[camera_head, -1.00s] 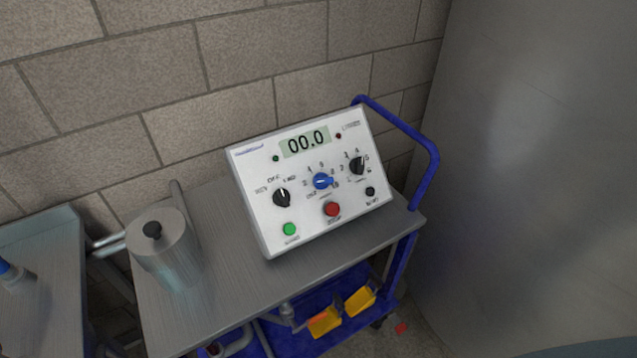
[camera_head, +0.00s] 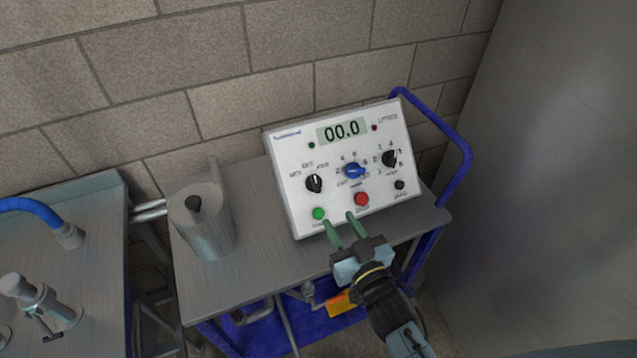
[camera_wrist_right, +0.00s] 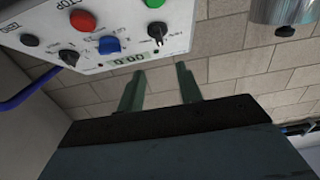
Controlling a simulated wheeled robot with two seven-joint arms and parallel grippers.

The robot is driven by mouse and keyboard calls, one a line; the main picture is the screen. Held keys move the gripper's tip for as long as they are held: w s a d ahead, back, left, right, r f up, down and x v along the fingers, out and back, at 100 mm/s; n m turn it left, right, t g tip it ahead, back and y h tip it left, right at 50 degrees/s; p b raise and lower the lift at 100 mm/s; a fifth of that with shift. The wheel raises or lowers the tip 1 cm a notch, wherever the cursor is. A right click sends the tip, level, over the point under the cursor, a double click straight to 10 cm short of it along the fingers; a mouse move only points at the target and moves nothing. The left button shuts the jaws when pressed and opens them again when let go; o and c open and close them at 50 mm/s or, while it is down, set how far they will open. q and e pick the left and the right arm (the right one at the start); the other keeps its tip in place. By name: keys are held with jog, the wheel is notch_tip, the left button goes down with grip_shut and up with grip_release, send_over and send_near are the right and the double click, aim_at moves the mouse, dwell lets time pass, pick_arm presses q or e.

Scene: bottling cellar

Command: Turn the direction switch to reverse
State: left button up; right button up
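The direction switch (camera_head: 314,183) is the black knob at the left of the white control panel (camera_head: 297,222), below small lettering that seems to read REV, OFF, FWD. Its white mark points about straight up, toward OFF. The knob also shows in the right wrist view (camera_wrist_right: 157,30), where the panel appears upside down. My right gripper (camera_head: 339,221) is open and empty, in front of the panel's lower edge, below and slightly right of the switch. Its two green fingers also show in the right wrist view (camera_wrist_right: 159,88), apart from the knob. My left gripper is not in view.
The panel also has a blue knob (camera_head: 354,171), another black knob (camera_head: 389,158), a green button (camera_head: 319,213) and a red button (camera_head: 361,199). A steel canister (camera_head: 205,225) stands left on the cart top (camera_head: 262,262). A brick wall is behind.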

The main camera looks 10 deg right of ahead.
aim_at(316, 181)
jog(key=w, duration=0.4)
jog(key=w+a, duration=0.1)
jog(key=w, duration=0.3)
jog(key=w+a, duration=0.1)
jog(key=w, duration=0.3)
jog(key=shift+w+a+b, duration=0.1)
jog(key=shift+a+b, duration=0.1)
jog(key=shift+b, duration=0.1)
grip_shut()
